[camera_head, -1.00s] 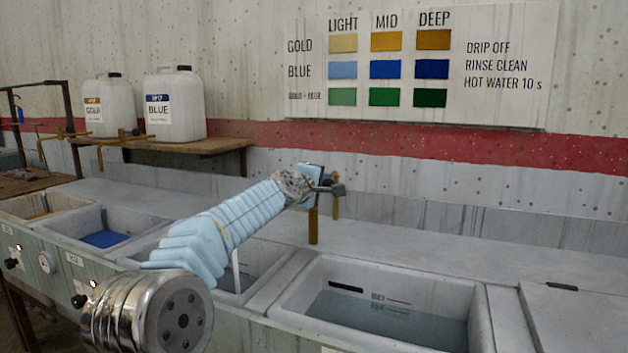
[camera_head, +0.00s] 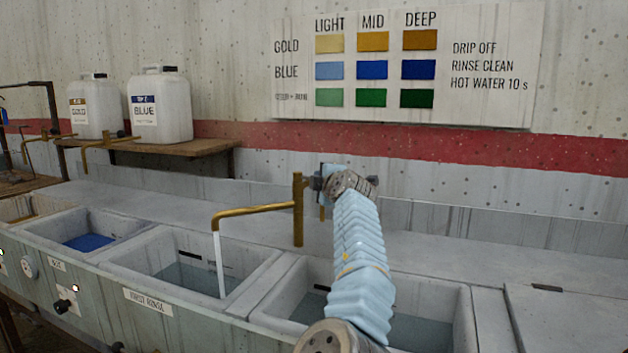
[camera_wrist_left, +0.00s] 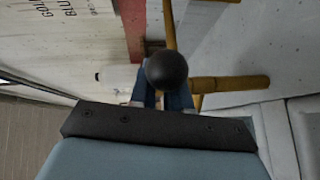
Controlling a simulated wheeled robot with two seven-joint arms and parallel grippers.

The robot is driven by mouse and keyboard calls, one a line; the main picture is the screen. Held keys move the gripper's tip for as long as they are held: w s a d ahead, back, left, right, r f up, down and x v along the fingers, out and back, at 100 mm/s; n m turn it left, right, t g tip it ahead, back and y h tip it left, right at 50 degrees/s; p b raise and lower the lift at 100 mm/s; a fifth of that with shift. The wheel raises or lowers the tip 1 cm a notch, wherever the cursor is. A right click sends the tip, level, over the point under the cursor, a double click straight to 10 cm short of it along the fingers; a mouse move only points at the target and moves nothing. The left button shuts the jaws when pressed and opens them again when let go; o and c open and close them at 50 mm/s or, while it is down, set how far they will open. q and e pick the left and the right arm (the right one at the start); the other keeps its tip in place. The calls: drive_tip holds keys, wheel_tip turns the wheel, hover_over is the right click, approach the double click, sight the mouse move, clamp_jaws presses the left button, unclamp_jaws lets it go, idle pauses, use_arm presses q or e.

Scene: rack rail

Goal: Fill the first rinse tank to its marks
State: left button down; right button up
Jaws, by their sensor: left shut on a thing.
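The first rinse tank (camera_head: 150,262), labelled FIRST RINSE, holds shallow grey-blue water (camera_head: 190,279). The water surface is below a dark mark on its back wall; the finer marks are too small to read. A brass tap (camera_head: 298,210) stands behind, its spout reaching left over this tank. A thin white stream (camera_head: 219,265) falls from the spout into the tank. My left gripper (camera_head: 321,179) is at the top of the tap post. In the left wrist view, its fingers are shut on a black ball knob (camera_wrist_left: 167,70) beside the brass pipe (camera_wrist_left: 230,84). My right gripper is not in view.
A second tank (camera_head: 462,310) with water is right of the first, partly behind my left arm. A tank of blue dye (camera_head: 88,242) is at left. GOLD (camera_head: 95,105) and BLUE (camera_head: 160,108) jugs stand on a wooden shelf. A colour chart (camera_head: 400,60) hangs on the wall.

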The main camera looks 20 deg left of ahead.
use_arm(q)
drive_tip(key=shift+w+d+f+n+g+y, duration=0.1)
drive_tip(key=shift+w+n+g+y, duration=0.35)
drive_tip(key=shift+n+g+y, duration=0.15)
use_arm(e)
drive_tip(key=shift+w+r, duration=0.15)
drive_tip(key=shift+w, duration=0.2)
use_arm(q)
drive_tip(key=shift+w+r+n+g+y, duration=0.1)
drive_tip(key=shift+r+n+g+y, duration=0.1)
drive_tip(key=shift+n+g+y, duration=0.1)
drive_tip(key=c, duration=1.5)
unclamp_jaws()
drive_tip(key=shift+c, duration=0.2)
drive_tip(key=o, duration=0.3)
drive_tip(key=shift+w+f, duration=0.15)
drive_tip(key=shift+w, duration=0.05)
drive_tip(key=shift+o, duration=0.2)
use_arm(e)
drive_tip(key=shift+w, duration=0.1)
use_arm(q)
drive_tip(key=shift+s, duration=0.1)
